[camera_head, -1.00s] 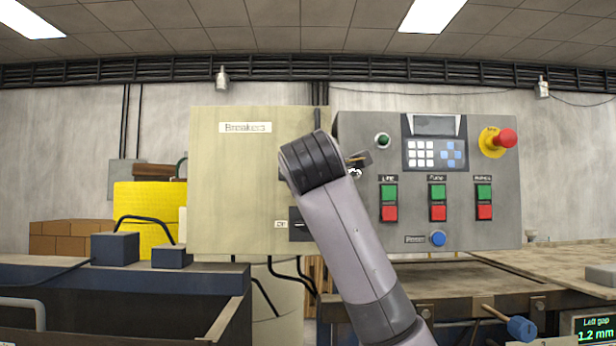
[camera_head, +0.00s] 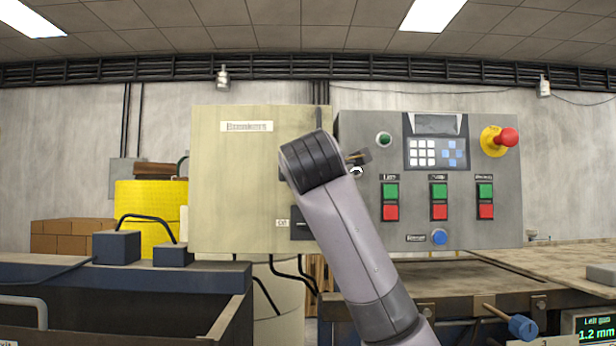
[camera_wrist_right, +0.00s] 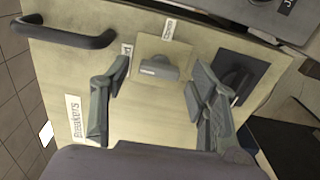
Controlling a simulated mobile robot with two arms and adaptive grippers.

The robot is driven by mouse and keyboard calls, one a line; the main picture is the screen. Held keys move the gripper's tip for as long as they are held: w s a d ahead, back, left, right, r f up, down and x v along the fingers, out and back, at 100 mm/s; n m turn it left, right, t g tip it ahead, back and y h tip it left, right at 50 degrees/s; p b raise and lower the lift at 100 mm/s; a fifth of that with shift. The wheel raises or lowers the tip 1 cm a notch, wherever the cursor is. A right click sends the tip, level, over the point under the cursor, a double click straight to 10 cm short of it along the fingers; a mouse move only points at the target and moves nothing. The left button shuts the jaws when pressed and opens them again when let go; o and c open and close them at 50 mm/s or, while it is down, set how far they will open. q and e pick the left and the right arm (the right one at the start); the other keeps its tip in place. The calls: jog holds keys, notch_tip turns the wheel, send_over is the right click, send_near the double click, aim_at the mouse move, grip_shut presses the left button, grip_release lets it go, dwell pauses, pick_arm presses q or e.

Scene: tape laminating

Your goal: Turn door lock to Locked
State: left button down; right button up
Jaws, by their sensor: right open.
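The door lock knob (camera_wrist_right: 158,68) is a small grey bar on a pale square plate (camera_wrist_right: 178,50) on the breaker cabinet door. Two small labels lie beside the plate's edges; their text is too small to read surely. My right gripper (camera_wrist_right: 158,105) is open, with one finger on each side of the knob in the right wrist view. A gap shows between the knob and both fingers; I cannot tell the depth. In the head view the cabinet door (camera_head: 230,180) shows, but my right arm hides the lock. My left gripper is not in view.
A black switch (camera_wrist_right: 240,75) sits right of the lock in the wrist view, near the right finger. A dark door handle (camera_wrist_right: 65,32) is at upper left. The control panel (camera_head: 350,220) with buttons and a red emergency knob (camera_head: 507,137) stands right of the cabinet.

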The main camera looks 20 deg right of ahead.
jog(key=v, duration=1.2)
dwell(0.5)
